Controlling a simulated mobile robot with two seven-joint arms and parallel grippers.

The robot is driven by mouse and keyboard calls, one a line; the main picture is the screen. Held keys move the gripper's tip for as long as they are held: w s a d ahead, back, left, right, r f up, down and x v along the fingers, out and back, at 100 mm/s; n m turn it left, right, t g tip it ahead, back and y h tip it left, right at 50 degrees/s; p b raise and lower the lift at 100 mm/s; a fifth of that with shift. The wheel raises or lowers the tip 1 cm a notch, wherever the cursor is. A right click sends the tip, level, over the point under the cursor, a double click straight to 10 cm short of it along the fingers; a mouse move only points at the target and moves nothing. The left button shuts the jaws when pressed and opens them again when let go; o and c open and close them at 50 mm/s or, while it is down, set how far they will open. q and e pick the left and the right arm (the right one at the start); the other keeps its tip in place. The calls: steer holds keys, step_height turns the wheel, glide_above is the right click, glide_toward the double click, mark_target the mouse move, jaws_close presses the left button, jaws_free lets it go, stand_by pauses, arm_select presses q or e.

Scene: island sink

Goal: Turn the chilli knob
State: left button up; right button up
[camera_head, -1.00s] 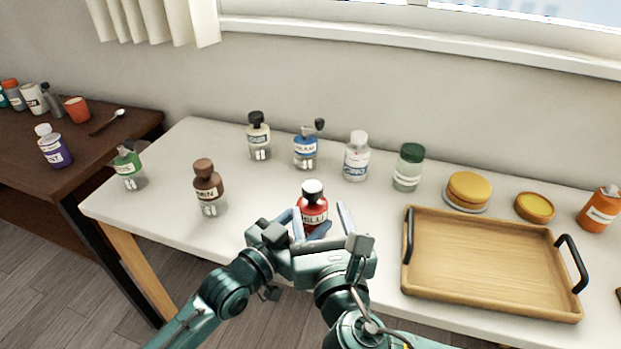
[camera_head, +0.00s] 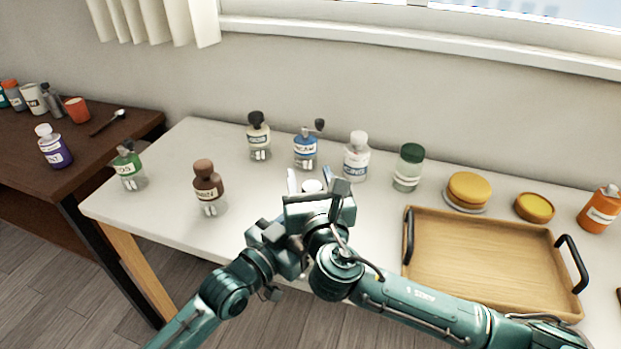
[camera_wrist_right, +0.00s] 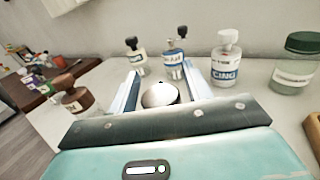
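The chilli bottle shows only its white knob (camera_head: 313,186) in the head view. Its red body is hidden behind my right gripper. My right gripper (camera_head: 309,176) is open, with one finger on each side of the knob. In the right wrist view the knob (camera_wrist_right: 160,94) is between the two fingers of my right gripper (camera_wrist_right: 160,78), with narrow gaps; I cannot tell whether either finger touches it. My left gripper (camera_head: 272,242) is low beside the bottle, partly behind the right arm. Its fingertips are hidden, so I cannot tell its opening.
Several other bottles stand behind, including a blue one (camera_head: 305,150) and a white one (camera_head: 356,158). A brown bottle (camera_head: 208,190) stands left. A wooden tray (camera_head: 490,225) lies right, close to my right arm. White table (camera_head: 250,195) is bare around the brown bottle.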

steer(key=c, duration=0.8)
steer(key=m+h, duration=0.2)
steer(key=h, duration=0.1)
steer(key=shift+d, duration=0.1)
steer(key=shift+d+m+h, duration=0.15)
steer(key=shift+m+h, duration=0.4)
steer(key=shift+h, duration=0.35)
steer(key=shift+d+m+h, duration=0.15)
steer(key=shift+m+h, duration=0.4)
steer(key=shift+h, duration=0.35)
steer(key=o, duration=1)
steer(key=s+a, duration=0.2)
steer(key=s, duration=1)
steer(key=shift+w+a, duration=0.1)
